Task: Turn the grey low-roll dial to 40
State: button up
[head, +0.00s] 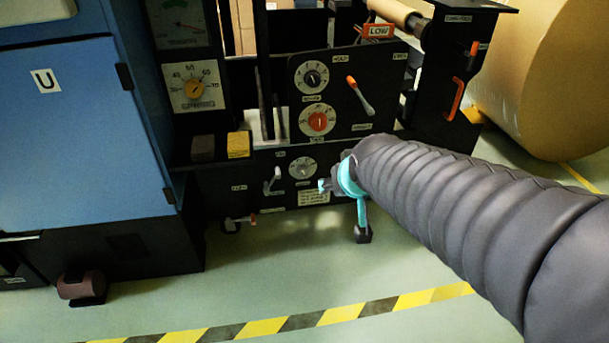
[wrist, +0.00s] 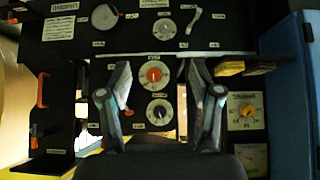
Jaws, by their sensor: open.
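The grey dial (head: 303,168) sits on the lower black panel, a pale round scale with a grey knob. Its numbers and pointer are too small to read. It also shows near the top of the wrist view (wrist: 166,28), which appears upside down. My gripper (head: 324,186) is just right of and below this dial in the head view, apart from it as far as I can tell. In the wrist view my gripper (wrist: 157,72) is open and empty, its two fingers spread either side of an orange dial (wrist: 154,72) seen beyond them.
Above are the orange dial (head: 319,121), a black-knobbed dial (head: 312,76) and a red-tipped lever (head: 360,96). A small lever (head: 273,181) stands left of the grey dial. A ledge with a yellow block (head: 238,145) juts out at left. A big brown roll (head: 550,75) stands right.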

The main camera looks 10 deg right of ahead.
jog(key=w+f+t+b, duration=0.2)
jog(key=w+f, duration=0.4)
jog(key=w, duration=0.4)
jog(key=t+b, duration=0.4)
jog(key=t, duration=0.1)
send_near(305, 174)
jog(key=s+d+r, duration=0.1)
jog(key=s+r, duration=0.4)
jog(key=r, duration=0.2)
notch_tip(305, 174, down, 9)
jog(key=t+y+b, duration=0.1)
jog(key=t+b, duration=0.1)
jog(key=t, duration=0.1)
jog(key=w, duration=0.9)
jog(key=w+a, duration=0.1)
jog(key=w, duration=0.4)
jog(key=shift+w+f, duration=0.1)
jog(key=shift+w, duration=0.1)
jog(key=c, duration=1.1)
jog(key=shift+c, duration=0.2)
